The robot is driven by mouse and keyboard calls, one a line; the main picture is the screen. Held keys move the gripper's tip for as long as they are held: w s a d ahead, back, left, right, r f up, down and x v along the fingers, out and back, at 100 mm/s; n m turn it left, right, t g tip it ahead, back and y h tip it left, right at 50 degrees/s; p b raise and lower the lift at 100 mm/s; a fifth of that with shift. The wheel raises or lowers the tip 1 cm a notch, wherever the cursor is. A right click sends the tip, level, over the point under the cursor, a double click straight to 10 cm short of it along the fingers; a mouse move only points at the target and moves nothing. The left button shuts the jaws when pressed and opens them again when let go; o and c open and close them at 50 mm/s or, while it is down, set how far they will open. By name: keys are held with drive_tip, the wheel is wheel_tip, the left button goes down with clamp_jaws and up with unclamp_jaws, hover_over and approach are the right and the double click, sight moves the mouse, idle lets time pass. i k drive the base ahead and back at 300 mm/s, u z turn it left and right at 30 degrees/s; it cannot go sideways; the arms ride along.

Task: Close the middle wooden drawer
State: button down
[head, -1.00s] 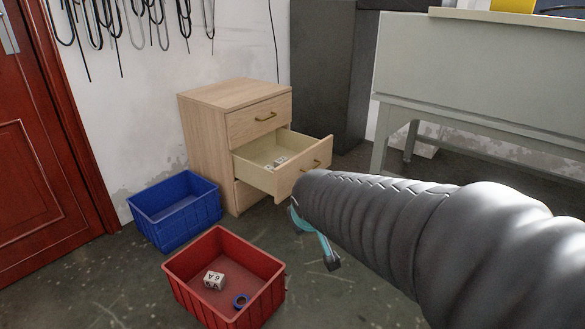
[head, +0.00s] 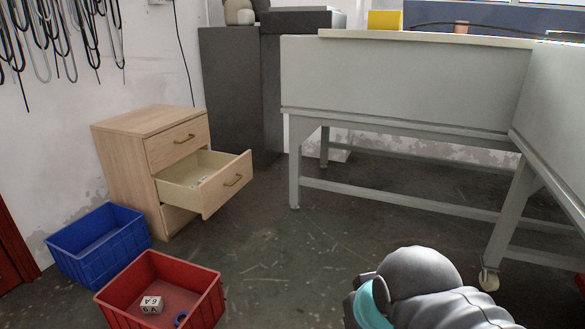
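The wooden cabinet (head: 122,165) stands against the wall at the left of the head view. Its middle drawer (head: 228,186) is pulled well out to the right, with a brass handle on its front and a few small light items inside. The top drawer (head: 176,144) is shut. The bottom drawer (head: 177,217) is partly hidden under the middle one and looks shut. My arm is at the lower right, apart from the cabinet. My gripper's fingers are out of the picture or hidden behind the arm.
A blue crate (head: 134,243) stands in front of the cabinet. A grey bench (head: 400,90) fills the right. Floor right of the drawer is clear.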

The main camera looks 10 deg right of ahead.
sight(229, 173)
drive_tip(key=z, duration=0.7)
drive_tip(key=i, duration=1.45)
drive_tip(key=u, duration=1)
drive_tip(key=i, duration=0.6)
drive_tip(key=u, duration=0.45)
